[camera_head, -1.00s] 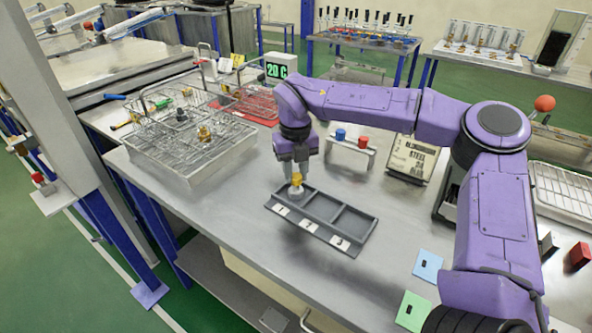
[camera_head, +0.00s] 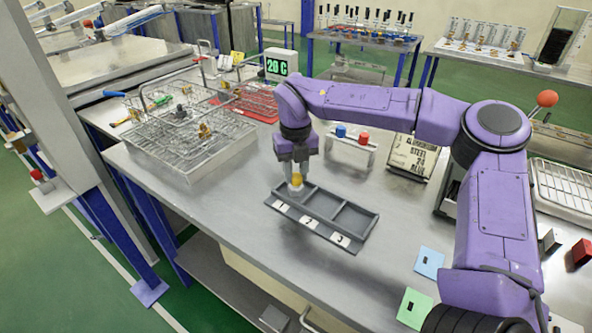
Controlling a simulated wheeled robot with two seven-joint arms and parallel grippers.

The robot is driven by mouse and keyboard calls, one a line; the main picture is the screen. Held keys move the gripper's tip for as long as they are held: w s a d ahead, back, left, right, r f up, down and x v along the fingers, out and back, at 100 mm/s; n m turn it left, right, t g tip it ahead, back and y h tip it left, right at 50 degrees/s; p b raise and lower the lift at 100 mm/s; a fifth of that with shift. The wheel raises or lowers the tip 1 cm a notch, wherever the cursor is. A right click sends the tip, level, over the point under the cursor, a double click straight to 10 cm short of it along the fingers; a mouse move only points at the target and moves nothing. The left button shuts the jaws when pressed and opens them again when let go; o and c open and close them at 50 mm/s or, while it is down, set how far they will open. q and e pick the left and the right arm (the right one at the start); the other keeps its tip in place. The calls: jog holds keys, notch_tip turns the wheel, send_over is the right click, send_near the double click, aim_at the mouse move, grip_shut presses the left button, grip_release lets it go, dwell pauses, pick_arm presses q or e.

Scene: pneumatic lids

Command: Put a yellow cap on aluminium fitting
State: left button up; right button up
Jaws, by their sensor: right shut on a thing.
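My right gripper (camera_head: 296,180) points down over compartment 1 at the left end of a grey three-part tray (camera_head: 321,236). It is shut on a small yellow cap (camera_head: 297,179). A pale metallic piece shows just under the cap, inside or at the edge of compartment 1; I cannot tell whether the cap sits on it. Compartments 2 and 3 look empty. A wire basket (camera_head: 190,130) at the left holds brass-coloured and dark fittings. My left gripper is not in view.
A small rack with a blue cap (camera_head: 341,131) and a red cap (camera_head: 363,138) stands behind the tray. Blue (camera_head: 429,262) and green (camera_head: 414,308) cards lie in front. Bare table lies left of the tray.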

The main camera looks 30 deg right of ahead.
jog(key=shift+f+b, duration=0.3)
jog(key=shift+f, duration=0.2)
jog(key=o, duration=1.5)
jog(key=shift+r, duration=0.1)
notch_tip(320, 180, up, 7)
jog(key=p, duration=0.6)
